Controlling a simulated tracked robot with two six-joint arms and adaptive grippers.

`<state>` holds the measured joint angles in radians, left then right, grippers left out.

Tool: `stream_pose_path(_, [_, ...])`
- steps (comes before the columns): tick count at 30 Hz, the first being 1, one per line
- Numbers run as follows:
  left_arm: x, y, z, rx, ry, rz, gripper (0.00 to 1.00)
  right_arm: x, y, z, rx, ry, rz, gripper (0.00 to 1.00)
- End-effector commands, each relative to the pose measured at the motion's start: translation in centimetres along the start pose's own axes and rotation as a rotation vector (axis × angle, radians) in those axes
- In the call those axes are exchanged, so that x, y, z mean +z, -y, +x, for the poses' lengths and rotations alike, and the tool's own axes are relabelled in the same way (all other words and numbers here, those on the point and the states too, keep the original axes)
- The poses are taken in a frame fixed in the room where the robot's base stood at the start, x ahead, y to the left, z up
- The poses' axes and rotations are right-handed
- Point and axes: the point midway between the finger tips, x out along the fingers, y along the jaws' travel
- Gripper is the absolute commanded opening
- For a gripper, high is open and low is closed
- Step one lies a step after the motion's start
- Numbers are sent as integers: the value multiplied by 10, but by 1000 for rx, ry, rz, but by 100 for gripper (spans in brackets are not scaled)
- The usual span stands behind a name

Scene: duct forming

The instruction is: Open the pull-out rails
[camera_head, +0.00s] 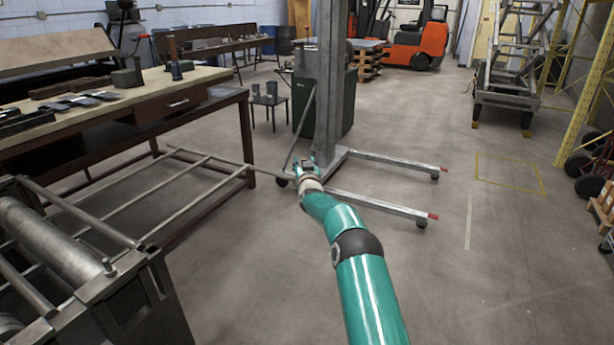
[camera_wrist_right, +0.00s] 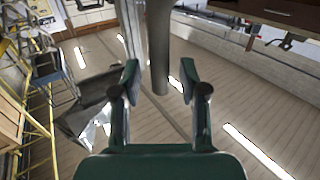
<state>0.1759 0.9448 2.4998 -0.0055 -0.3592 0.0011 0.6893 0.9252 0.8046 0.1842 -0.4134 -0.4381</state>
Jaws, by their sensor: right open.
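The pull-out rails (camera_head: 188,168) are thin grey metal bars forming an open frame beside the roller machine (camera_head: 95,285) at the left. They stretch away from it under and past the workbench, and one long bar runs toward my right gripper. My right gripper (camera_head: 306,164) is open at the end of the teal arm, near the far end of that bar. In the right wrist view, a round grey bar (camera_wrist_right: 159,50) comes down between the spread fingers (camera_wrist_right: 159,80), with gaps on both sides. I cannot tell whether it touches anything. My left gripper is not in view.
A wooden-topped workbench (camera_head: 150,88) with tools stands at the left. A grey lift column (camera_head: 328,80) with two floor legs (camera_head: 385,205) stands just beyond my right gripper.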

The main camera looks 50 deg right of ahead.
Motion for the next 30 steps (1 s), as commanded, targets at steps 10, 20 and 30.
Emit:
stream_pose_path(10, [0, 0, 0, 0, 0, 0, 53, -1, 0, -34, -2, 1, 0, 43])
stream_pose_path(20, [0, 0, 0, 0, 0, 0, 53, -1, 2, -79, -2, -1, 0, 43])
stream_pose_path(30, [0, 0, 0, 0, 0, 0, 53, -1, 2, -108, -2, -3, 0, 43])
